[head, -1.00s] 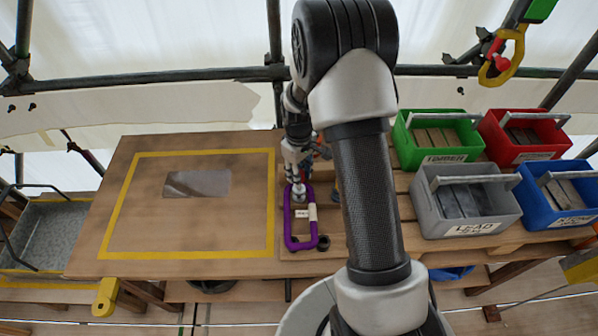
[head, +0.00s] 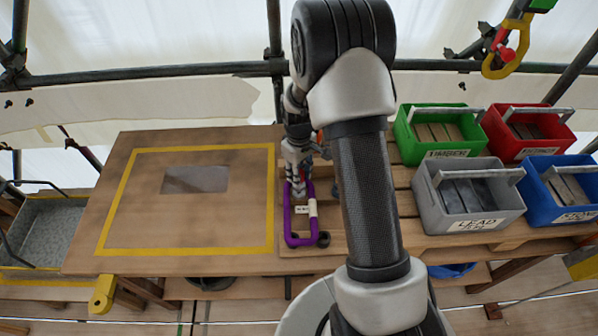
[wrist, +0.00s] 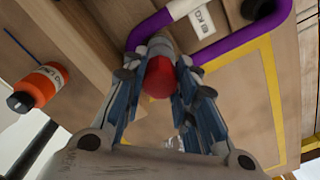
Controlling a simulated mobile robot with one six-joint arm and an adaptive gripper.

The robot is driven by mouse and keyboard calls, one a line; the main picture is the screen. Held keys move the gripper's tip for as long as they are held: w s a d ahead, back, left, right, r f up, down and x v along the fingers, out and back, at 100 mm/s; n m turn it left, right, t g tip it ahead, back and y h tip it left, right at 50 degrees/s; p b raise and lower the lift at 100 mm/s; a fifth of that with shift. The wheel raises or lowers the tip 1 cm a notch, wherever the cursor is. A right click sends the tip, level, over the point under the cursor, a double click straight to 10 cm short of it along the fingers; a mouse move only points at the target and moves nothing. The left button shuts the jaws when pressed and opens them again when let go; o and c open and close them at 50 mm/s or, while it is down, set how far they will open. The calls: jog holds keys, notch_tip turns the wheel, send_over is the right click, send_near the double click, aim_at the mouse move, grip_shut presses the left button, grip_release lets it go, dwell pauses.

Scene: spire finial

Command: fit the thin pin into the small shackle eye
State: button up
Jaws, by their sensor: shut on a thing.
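The purple shackle (head: 301,241) lies on the right part of the wooden bench, a U shape with a white label. Its bow also shows at the top of the wrist view (wrist: 235,47). My gripper (head: 299,186) is over the far end of the shackle. In the wrist view its blue-grey fingers (wrist: 160,92) are closed around a red round-ended piece (wrist: 158,78), which looks like the head of the thin pin. A grey collar (wrist: 152,46) sits just beyond it, against the purple bar. The pin's shaft and the shackle eye are hidden, so I cannot tell whether the pin is in the eye.
An orange bottle (wrist: 40,87) stands or lies beside the gripper. Green (head: 438,151), red (head: 527,155), grey (head: 468,223) and blue (head: 560,214) bins stand at right. The yellow-outlined board (head: 185,225) at left is largely clear. A scaffold rail (head: 140,78) runs behind.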

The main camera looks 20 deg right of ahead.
jog(key=shift+f+b, duration=0.4)
jog(key=shift+f, duration=0.2)
jog(key=shift+f+b, duration=0.7)
jog(key=shift+f, duration=0.1)
jog(key=shift+r+p, duration=0.9)
jog(key=shift+r, duration=0.3)
jog(key=shift+s+a+r+p, duration=0.1)
jog(key=shift+s+r+p, duration=0.05)
jog(key=shift+r+p, duration=1)
jog(key=shift+r, duration=0.45)
jog(key=shift+f+b, duration=1.3)
jog(key=shift+f, duration=0.45)
